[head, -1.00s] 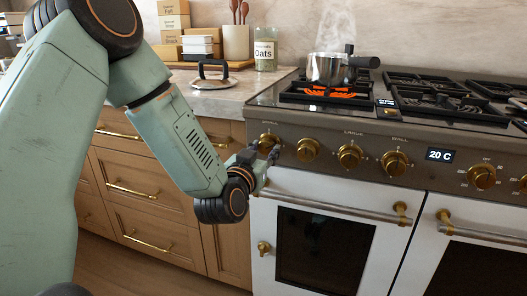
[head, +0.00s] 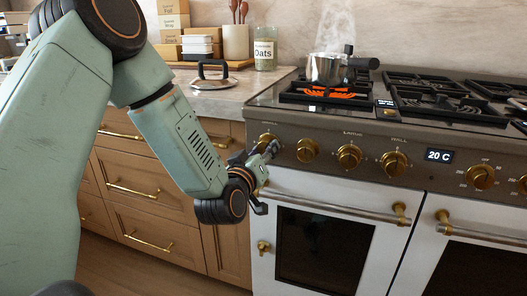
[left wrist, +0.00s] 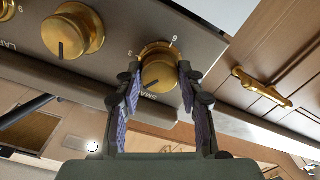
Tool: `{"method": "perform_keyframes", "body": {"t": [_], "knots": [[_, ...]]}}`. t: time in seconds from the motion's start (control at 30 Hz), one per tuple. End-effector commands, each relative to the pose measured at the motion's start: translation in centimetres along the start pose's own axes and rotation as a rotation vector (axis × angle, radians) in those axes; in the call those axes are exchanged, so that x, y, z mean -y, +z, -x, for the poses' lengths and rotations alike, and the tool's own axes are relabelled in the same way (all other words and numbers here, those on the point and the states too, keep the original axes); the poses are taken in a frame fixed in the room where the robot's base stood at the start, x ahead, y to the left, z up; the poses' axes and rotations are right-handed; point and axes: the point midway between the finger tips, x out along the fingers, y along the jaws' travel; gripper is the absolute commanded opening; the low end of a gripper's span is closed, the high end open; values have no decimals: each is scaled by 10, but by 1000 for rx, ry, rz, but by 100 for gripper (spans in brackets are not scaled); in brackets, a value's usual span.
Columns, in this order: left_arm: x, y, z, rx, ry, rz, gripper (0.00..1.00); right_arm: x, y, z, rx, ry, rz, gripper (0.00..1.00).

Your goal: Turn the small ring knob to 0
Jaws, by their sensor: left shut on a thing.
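The small ring knob (left wrist: 158,74) is brass and sits at the left end of the stove's front panel. It also shows in the head view (head: 267,138), partly covered by my gripper. In the left wrist view the fingers of my left gripper (left wrist: 161,70) stand on both sides of the knob, shut on it. In the head view my left gripper (head: 266,150) reaches the knob from below. The knob's dark pointer line slants to the lower left in the left wrist view, near partly hidden "SMA" lettering; a 3 and a 6 show on the scale. My right gripper is not in view.
Another brass knob (head: 307,150) stands close to the right, with more beyond. An oven handle (head: 335,207) runs below the panel. A steaming pot (head: 327,68) sits over a glowing orange burner. A lid (head: 213,76) lies on the left counter.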

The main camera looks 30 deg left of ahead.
Motion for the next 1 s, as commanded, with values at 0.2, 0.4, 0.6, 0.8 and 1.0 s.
{"method": "perform_keyframes", "body": {"t": [0.2, 0.4, 0.6, 0.8, 1.0], "knots": [[0, -1, 0, -3, 0, 194, 7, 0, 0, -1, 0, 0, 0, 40], [0, -1, 0, -4, -1, 345, 7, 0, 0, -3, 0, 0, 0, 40], [0, -1, 0, -4, -1, 450, 7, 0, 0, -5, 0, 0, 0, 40], [0, -1, 0, -4, -1, 509, 7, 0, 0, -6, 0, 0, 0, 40], [0, -1, 0, -4, -2, 532, 7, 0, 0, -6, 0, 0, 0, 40]]}}
